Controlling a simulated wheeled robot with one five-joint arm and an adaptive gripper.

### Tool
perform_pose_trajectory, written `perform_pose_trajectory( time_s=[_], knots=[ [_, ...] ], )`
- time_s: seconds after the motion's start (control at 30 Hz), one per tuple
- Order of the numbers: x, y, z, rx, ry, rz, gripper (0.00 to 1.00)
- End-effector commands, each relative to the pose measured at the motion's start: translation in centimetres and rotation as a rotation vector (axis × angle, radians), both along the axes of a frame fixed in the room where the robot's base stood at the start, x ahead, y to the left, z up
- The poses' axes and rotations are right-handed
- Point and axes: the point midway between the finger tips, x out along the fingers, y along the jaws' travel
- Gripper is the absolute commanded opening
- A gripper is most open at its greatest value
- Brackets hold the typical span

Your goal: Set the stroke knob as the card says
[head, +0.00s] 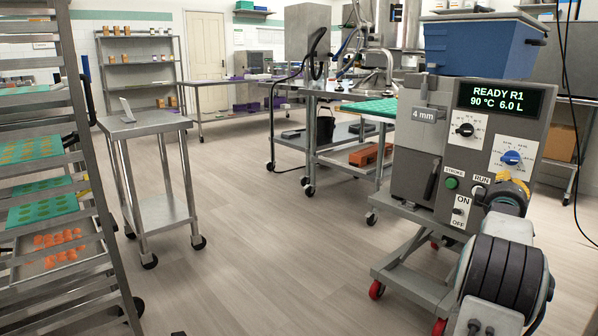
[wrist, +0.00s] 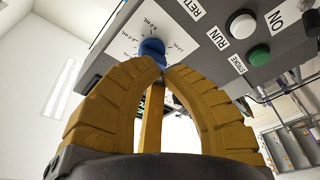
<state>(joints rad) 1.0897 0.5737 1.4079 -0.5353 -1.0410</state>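The grey depositor stands at the right, and its display (head: 500,99) reads "READY R1, 90 °C 6.0 L". A blue knob (head: 511,158) sits on a white dial plate with mL marks. It also shows in the wrist view (wrist: 152,47); its exact setting is too small to read. My gripper (head: 511,177) is just below and in front of this knob. In the wrist view its yellow fingertips (wrist: 163,69) nearly meet by the knob's near edge, with nothing visible between them. A small tilted card or stand (head: 127,109) is on the steel side table; its writing is not readable.
A second, black knob (head: 465,130) is at upper left of the panel. Below are a green STROKE button (head: 451,183), a white RUN button (head: 478,190) and an ON/OFF switch (head: 460,211). A tray rack (head: 88,170) stands left. The middle floor is clear.

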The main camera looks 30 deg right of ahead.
Motion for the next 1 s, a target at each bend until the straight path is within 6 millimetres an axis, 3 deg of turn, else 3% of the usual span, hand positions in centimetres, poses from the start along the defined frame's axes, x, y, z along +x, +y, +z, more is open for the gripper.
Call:
perform_pose_trajectory(
  time_s=[0.6,1.0],
  knots=[
    [1.4,-5.0,0.2,-0.008,0.018,-0.017,0.0],
    [1.9,-6.6,0.0,-0.008,0.017,-0.02,0.0]
  ],
)
